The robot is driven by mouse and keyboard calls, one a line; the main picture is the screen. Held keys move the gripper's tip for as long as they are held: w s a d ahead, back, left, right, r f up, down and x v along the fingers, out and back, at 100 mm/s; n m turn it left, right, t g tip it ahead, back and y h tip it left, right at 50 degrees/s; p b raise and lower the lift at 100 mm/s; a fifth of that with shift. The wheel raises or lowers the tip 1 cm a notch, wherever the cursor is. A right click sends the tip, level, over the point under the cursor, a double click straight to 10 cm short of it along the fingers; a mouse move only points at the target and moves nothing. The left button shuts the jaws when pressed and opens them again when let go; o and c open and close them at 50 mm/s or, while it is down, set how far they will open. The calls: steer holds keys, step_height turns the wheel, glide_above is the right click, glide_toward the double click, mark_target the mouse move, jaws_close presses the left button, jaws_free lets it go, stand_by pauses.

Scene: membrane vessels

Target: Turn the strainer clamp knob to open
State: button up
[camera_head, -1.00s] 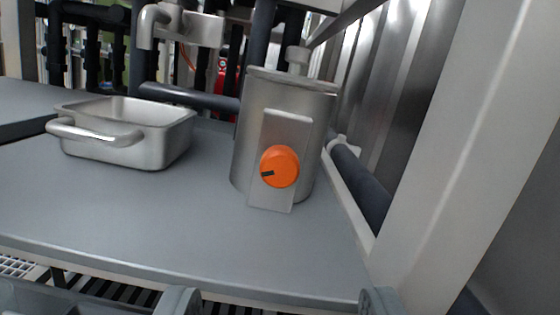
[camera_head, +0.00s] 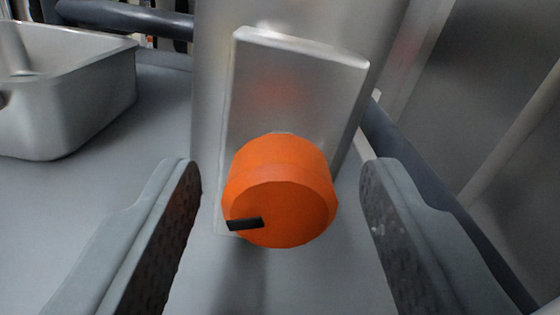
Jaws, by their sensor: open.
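The orange clamp knob (camera_head: 285,195) sits on a flat metal plate (camera_head: 295,85) on the front of the steel strainer vessel (camera_head: 212,60). A black mark on the knob's face points to the left, slightly down. My gripper (camera_head: 280,190) is open, with one grey finger to the left of the knob and the other to its right. There is a visible gap between the knob and each finger in the picture, and nothing is held. The vessel's top is out of view.
A steel tray (camera_head: 75,95) stands on the grey table (camera_head: 150,130) at the left. A dark pipe (camera_head: 420,175) and a light post run along the right of the vessel. A dark horizontal pipe (camera_head: 125,17) passes behind the tray.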

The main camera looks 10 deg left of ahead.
steer(key=c, duration=1)
steer(key=shift+o, duration=0.2)
steer(key=shift+n, duration=0.8)
steer(key=o, duration=1)
steer(key=shift+c, duration=0.2)
steer(key=shift+s, duration=0.1)
steer(key=v, duration=1.7)
